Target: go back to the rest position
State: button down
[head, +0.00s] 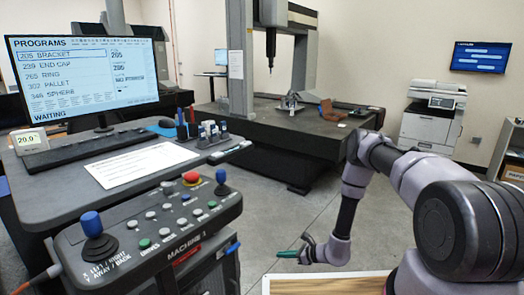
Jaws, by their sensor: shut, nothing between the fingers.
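My gripper (289,254) shows in the head view at lower centre, low over the floor, with the fingers pointing left. It is shut and empty. My arm reaches in from the right and bends down to it. The gripper is apart from the control panel (150,225) on its left and from the wooden edge (325,284) below it.
A desk with a monitor (85,75), a white sheet (140,164) and a pen holder stands at left. The measuring machine's dark table (290,125) is behind. A printer (432,118) stands at back right. Grey floor (270,215) is clear between.

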jog(key=w+r+n+g+y, duration=0.1)
jog(key=w+r+n, duration=0.35)
jog(key=r, duration=0.85)
jog(key=s+r+n+g+h, duration=0.15)
jog(key=r+n, duration=0.25)
jog(key=r, duration=1.1)
jog(key=s+r+n+g+y, duration=0.1)
jog(key=s+r+n+g, duration=0.2)
jog(key=r, duration=1.2)
jog(key=s+d+r+n+t+h, duration=0.3)
jog(key=s+d+r, duration=0.5)
jog(key=s+r, duration=0.4)
jog(key=s+d+r+n+t+h, duration=0.3)
jog(key=s+d+r+n+h, duration=0.2)
jog(key=s+d+r, duration=0.3)
jog(key=s+r+h, duration=0.1)
jog(key=s+r, duration=0.3)
jog(key=s, duration=0.1)
jog(key=shift+s+r+n, duration=0.2)
jog(key=shift+r+n, duration=0.05)
jog(key=shift+n, duration=0.1)
jog(key=shift+t+h, duration=0.25)
